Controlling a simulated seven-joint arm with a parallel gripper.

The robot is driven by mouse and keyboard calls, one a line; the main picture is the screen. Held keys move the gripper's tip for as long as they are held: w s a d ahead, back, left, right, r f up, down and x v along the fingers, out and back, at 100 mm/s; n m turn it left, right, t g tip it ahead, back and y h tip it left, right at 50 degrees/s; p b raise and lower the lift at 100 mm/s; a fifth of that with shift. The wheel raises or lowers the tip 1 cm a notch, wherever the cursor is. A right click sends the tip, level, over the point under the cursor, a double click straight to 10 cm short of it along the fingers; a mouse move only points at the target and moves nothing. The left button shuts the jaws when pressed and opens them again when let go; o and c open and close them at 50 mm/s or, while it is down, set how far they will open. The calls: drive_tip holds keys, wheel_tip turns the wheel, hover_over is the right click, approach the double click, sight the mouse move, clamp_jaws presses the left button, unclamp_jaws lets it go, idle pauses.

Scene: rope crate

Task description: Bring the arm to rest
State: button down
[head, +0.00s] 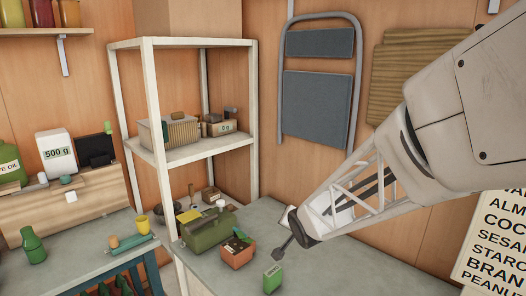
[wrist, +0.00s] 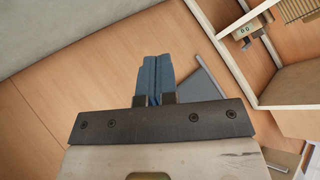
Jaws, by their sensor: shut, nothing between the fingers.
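My gripper (head: 278,253) hangs at the end of my arm, which reaches in from the upper right in the head view.
A green toolbox (head: 208,230) is farther left, near a white shelf rack (head: 155,100). A folded chair (head: 318,105) hangs on the wall. The bench's right part looks clear.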

drive_tip(key=s+d+r+n+g, duration=0.1)
drive_tip(key=s+d+r+g, duration=0.1)
drive_tip(key=s, duration=0.9)
drive_tip(key=s+d+r+n+g+h, duration=0.1)
drive_tip(key=s+d+r+n+g, duration=0.1)
drive_tip(key=s, duration=0.9)
drive_tip(key=s+d+r+n+g+h, duration=0.1)
drive_tip(key=s+d+g, duration=0.3)
drive_tip(key=s, duration=0.7)
drive_tip(key=shift+s+d+r+n, duration=0.4)
drive_tip(key=shift+d+r, duration=0.4)
drive_tip(key=shift+d, duration=0.15)
drive_tip(key=shift+w, duration=0.1)
